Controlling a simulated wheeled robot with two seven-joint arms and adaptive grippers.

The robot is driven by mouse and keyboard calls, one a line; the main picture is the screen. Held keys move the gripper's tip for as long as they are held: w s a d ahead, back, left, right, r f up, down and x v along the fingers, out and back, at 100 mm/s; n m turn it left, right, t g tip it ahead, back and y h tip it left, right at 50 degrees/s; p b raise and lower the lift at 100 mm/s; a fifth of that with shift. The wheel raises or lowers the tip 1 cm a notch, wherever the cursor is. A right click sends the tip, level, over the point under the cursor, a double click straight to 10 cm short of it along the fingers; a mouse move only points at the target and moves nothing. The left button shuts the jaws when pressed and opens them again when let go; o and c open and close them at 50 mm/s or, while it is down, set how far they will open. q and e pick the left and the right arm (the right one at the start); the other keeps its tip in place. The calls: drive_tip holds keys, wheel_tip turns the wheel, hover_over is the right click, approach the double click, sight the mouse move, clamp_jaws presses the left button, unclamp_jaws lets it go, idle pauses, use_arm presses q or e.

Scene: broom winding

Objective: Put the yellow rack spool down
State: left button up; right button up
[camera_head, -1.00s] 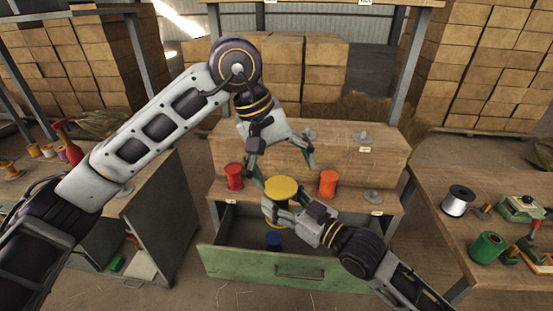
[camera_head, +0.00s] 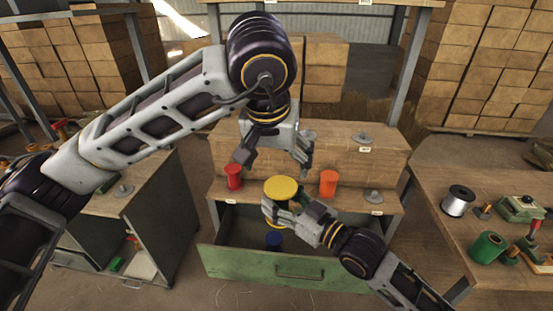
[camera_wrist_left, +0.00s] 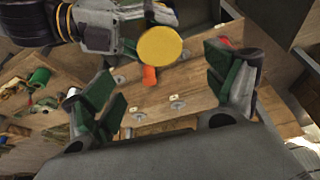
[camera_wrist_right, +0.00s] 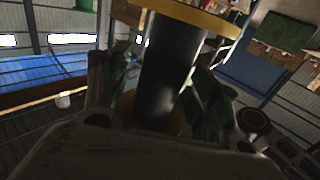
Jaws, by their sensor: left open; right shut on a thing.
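The yellow rack spool (camera_head: 281,188) is held upright by my right gripper (camera_head: 272,208), in front of the rack's lower shelf and above the open drawer. In the right wrist view its dark core (camera_wrist_right: 168,75) stands between the fingers, with a yellow flange above and below. My left gripper (camera_head: 277,160) is open and empty, above and behind the spool. The left wrist view shows the spool's yellow top (camera_wrist_left: 159,57) beyond the spread left fingers, apart from them.
A red spool (camera_head: 233,177) and an orange spool (camera_head: 328,183) stand on the lower shelf (camera_head: 358,204). Bare grey spool holders (camera_head: 373,196) show on both levels. A blue spool (camera_head: 274,239) is in the open green drawer (camera_head: 262,265). A bench (camera_head: 437,222) with spools stands right.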

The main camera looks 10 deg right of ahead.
sight(281, 186)
use_arm(q)
drive_tip(key=shift+f, duration=0.1)
drive_tip(key=shift+x, duration=5.85)
drive_tip(key=c, duration=1)
drive_tip(key=shift+c, duration=0.7)
use_arm(e)
drive_tip(key=o, duration=1.1)
drive_tip(key=shift+f, duration=0.1)
